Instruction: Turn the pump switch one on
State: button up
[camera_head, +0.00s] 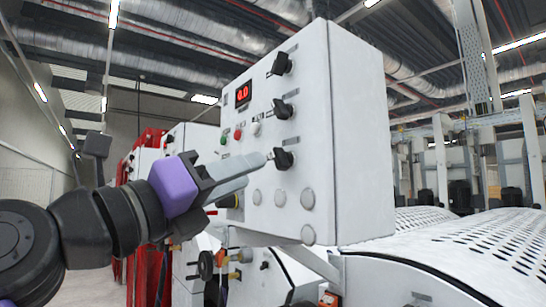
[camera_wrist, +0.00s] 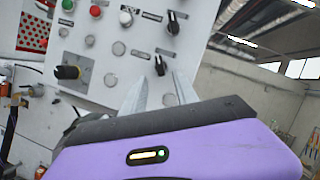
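A white control box (camera_head: 345,130) carries a column of three black rotary switches: top (camera_head: 281,64), middle (camera_head: 283,109) and bottom (camera_head: 284,159). Labels are too small to read, so I cannot tell which is pump switch one. My gripper (camera_head: 266,158) points at the bottom switch from the left, its tips right beside it. In the wrist view, my gripper (camera_wrist: 162,74) has its two grey fingers apart, with a black switch (camera_wrist: 160,64) just beyond and between the tips. Another black switch (camera_wrist: 173,24) is above it. I cannot tell whether the fingers touch the switch.
The box has a red display (camera_head: 242,94), small red and green buttons and several round grey caps. A yellow-and-black switch (camera_wrist: 69,72) is at the left in the wrist view. A white perforated cover (camera_head: 470,250) lies to the lower right.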

aim_at(276, 161)
jog(key=p+x, duration=0.2)
jog(key=x, duration=0.4)
jog(key=shift+r+p, duration=0.15)
jog(key=shift+p, duration=0.15)
jog(key=shift+w+d, duration=0.35)
jog(key=shift+w, duration=0.1)
grip_shut()
